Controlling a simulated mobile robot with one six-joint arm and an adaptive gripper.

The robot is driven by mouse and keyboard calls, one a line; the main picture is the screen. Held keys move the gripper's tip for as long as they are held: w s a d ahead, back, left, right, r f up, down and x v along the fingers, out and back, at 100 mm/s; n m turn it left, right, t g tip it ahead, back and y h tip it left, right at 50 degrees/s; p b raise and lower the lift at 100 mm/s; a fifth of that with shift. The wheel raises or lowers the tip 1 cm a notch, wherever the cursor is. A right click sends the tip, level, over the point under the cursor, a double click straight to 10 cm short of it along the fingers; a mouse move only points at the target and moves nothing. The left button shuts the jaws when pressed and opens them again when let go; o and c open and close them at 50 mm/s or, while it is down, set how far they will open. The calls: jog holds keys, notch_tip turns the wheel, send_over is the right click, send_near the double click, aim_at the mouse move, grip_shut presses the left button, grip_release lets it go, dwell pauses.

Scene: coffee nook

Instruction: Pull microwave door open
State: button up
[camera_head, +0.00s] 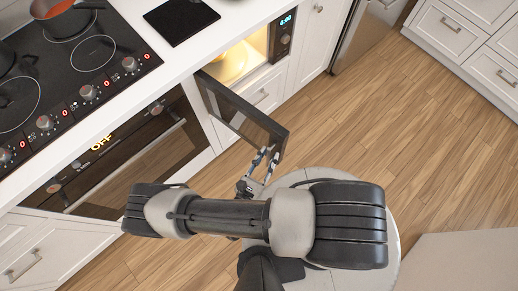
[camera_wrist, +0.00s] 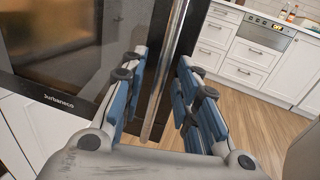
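The microwave (camera_head: 284,36) is built in below the counter, with a lit interior and a blue clock display. Its dark, glass-panelled door (camera_head: 240,110) is swung well open, out over the floor, with its hinge side at the left of the opening. In the wrist view the door (camera_wrist: 60,45) fills the left, and its long metal bar handle (camera_wrist: 167,70) runs upright between my fingers. My gripper (camera_head: 266,159) is at the door's free edge. In the wrist view my gripper (camera_wrist: 162,58) is open, its blue-padded fingers on either side of the handle, with visible gaps. Contact cannot be told.
A cooktop (camera_head: 75,55) with several knobs sits on the counter at left, with a pan (camera_head: 55,15) on it. An oven (camera_head: 130,155) is below. White drawers (camera_head: 455,35) stand at upper right. The wooden floor (camera_head: 420,140) right of the door is clear.

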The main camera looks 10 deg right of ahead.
jog(key=v, duration=1.1)
jog(key=shift+s, duration=0.2)
jog(key=w+a+r+m+g+y, duration=0.1)
jog(key=w+r+m+g, duration=0.3)
jog(key=r+m+g, duration=0.5)
jog(key=w+a+r+m+g+y, duration=0.1)
jog(key=w+a+r+m+g, duration=0.3)
jog(key=r, duration=0.9)
jog(key=s+d+r+m+t+y, duration=0.1)
jog(key=d+r+m+t+y, duration=0.1)
jog(key=d+r+m+y, duration=0.2)
jog(key=s+d+r+m+t+y, duration=0.1)
jog(key=d+r+m+y, duration=0.4)
jog(key=d+r+m, duration=0.6)
jog(key=shift+s+d+r+t, duration=0.4)
jog(key=shift+s+d+r, duration=0.65)
jog(key=shift+r, duration=2.1)
